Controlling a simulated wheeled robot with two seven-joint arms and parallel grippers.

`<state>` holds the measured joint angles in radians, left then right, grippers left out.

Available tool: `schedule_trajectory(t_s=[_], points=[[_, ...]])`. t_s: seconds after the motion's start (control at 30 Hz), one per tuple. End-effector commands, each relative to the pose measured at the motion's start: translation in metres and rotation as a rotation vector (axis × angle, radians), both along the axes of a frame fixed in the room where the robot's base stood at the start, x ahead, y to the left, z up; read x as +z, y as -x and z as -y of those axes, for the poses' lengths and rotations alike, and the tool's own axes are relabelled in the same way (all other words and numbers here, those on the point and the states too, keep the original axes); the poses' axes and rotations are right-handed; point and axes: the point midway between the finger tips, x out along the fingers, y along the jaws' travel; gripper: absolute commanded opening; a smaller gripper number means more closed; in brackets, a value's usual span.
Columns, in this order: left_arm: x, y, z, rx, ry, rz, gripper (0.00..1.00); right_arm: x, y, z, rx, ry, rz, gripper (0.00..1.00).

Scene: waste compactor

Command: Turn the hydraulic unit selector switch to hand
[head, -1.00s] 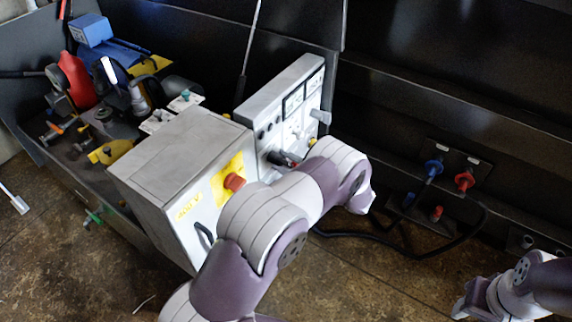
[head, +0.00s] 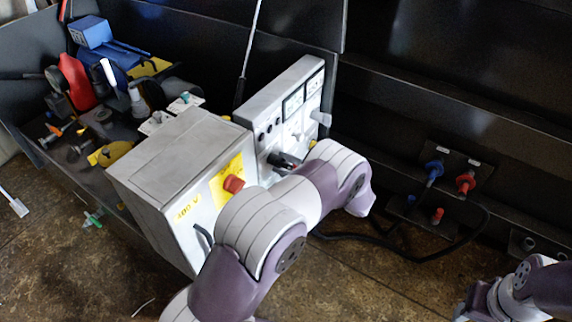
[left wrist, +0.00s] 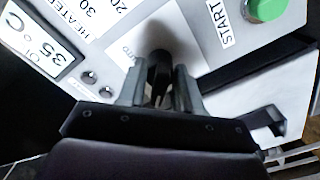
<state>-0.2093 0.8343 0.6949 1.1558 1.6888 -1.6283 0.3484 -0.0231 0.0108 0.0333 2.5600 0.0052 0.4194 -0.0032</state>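The hydraulic unit (head: 170,165) is a light grey cabinet with an upright control panel (head: 308,98) at its right. In the left wrist view a dark selector switch (left wrist: 160,72) stands out from the white panel face, below a shadow and beside a partly hidden label. My left gripper (left wrist: 161,92) has one finger on each side of the switch, close against it; it looks shut on it. In the head view a dark shape (head: 284,161) shows at the panel's lower part, and my left arm hides most of the gripper.
A green START button (left wrist: 266,8) is near the switch. A red button (head: 233,184) on a yellow plate is on the cabinet front. Blue (head: 433,170) and red (head: 466,183) valves with dark hoses are at the right. The floor between the arms is clear.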

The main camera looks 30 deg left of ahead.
Motion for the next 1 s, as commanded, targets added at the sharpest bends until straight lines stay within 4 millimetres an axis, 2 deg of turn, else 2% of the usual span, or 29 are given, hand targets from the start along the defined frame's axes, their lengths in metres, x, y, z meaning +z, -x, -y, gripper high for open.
schedule_trajectory(t_s=[0.27,0.37,0.47,0.73,0.9,1.0], points=[[0.000,0.000,0.000,0.000,0.000,-0.001,0.39,0.000,0.000,0.000,0.000,0.000,0.000,0.43],[0.000,0.000,0.007,-0.003,0.000,-0.001,0.39,0.001,0.000,0.000,0.000,0.000,0.000,0.43],[0.001,0.001,0.027,-0.006,0.001,-0.001,0.39,0.004,0.000,0.000,0.000,0.000,0.000,0.43],[0.000,0.007,0.099,-0.004,0.000,-0.001,0.39,0.007,0.000,0.000,0.000,0.000,0.000,0.43],[0.000,0.009,0.123,-0.002,0.001,0.000,0.39,0.008,0.000,0.000,0.000,0.000,0.000,0.43],[-0.001,0.010,0.127,-0.001,0.000,-0.002,0.39,0.008,0.000,0.000,0.000,0.000,0.000,0.43]])
